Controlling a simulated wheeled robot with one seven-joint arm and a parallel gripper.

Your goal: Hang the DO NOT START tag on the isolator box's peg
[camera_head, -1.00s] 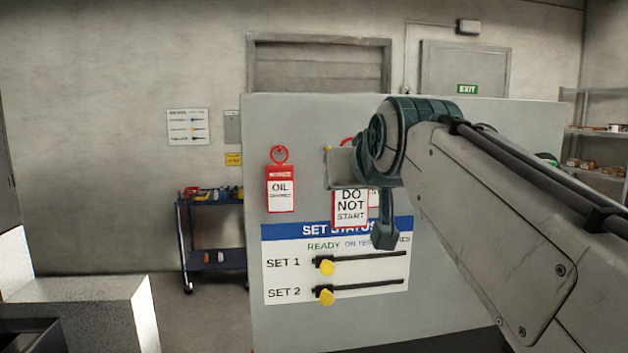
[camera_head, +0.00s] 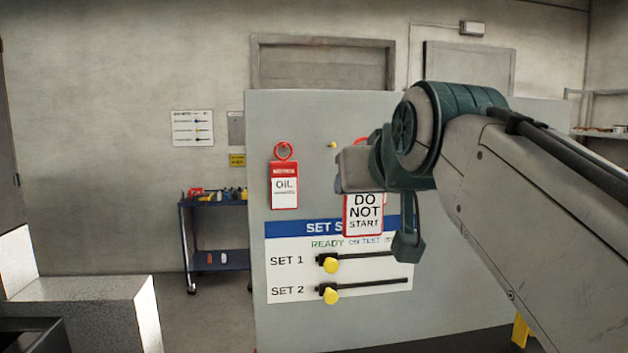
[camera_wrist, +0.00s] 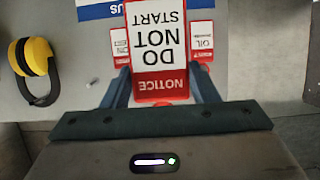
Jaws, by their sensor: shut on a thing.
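The white DO NOT START tag (camera_head: 364,212), with a red edge, hangs at my gripper (camera_head: 345,170) in front of the grey panel. In the wrist view the same tag (camera_wrist: 158,45) is upside down between the fingers of my gripper (camera_wrist: 162,85), which is shut on it near its red NOTICE end. The grip itself is partly hidden by the tag. A bare yellow peg (camera_head: 332,145) is on the panel, left of and above my gripper.
An OIL tag (camera_head: 284,185) hangs at the panel's left. A red ring (camera_head: 362,140) shows behind my gripper. Yellow sliders (camera_head: 331,265) sit lower on the panel.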

